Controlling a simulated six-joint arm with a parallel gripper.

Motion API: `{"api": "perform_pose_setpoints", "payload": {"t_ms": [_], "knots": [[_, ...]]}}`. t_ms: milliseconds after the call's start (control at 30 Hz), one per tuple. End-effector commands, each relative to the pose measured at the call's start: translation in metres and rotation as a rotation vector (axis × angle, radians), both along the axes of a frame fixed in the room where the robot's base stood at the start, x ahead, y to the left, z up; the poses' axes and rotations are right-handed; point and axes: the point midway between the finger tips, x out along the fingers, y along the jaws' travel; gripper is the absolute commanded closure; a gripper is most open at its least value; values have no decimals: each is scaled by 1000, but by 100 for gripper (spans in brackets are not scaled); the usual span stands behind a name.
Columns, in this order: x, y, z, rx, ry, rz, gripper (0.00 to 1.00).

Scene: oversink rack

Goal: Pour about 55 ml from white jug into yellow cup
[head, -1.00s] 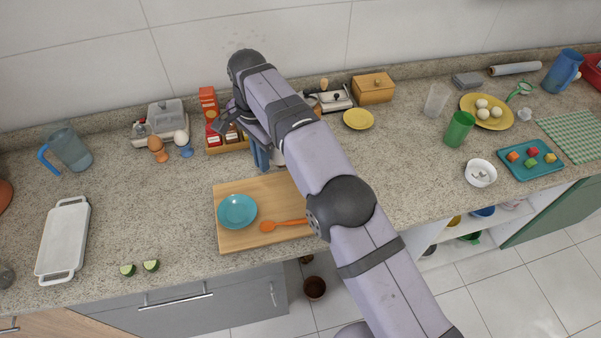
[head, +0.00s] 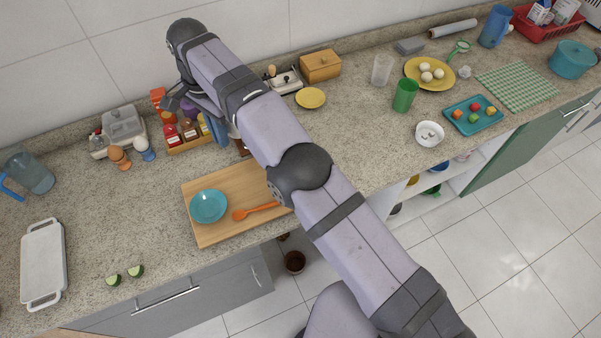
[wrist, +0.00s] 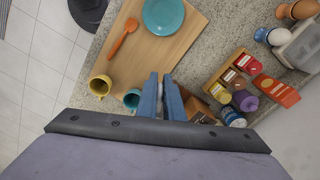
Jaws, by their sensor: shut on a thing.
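A yellow cup (wrist: 100,85) stands on the counter beside the wooden board in the wrist view; my arm hides it in the head view. My gripper (wrist: 160,80) shows in the wrist view with its two blue fingers close together, with the yellow cup to their left. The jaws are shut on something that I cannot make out. In the head view a blue finger (head: 218,131) shows above the counter by the spice rack. I cannot pick out the white jug in either view.
A teal cup (wrist: 132,98) stands between the yellow cup and my fingers. The spice rack (wrist: 223,82) is to their right. The wooden board (head: 215,232) holds a teal plate (head: 208,206) and an orange spoon (head: 254,211). Open counter lies left of the board.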

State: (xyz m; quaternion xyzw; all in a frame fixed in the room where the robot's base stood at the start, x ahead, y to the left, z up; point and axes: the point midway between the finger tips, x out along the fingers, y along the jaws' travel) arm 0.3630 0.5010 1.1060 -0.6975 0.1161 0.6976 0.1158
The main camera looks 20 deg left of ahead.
Motion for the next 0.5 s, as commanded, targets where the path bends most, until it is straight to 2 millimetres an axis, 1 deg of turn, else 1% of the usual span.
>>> {"api": "perform_pose_setpoints", "payload": {"t_ms": [33,133,500], "knots": [[0,-1,5,2,-2,-1,100],[0,-2,9,2,-2,-2,100],[-5,-16,20,1,0,-6,100]]}}
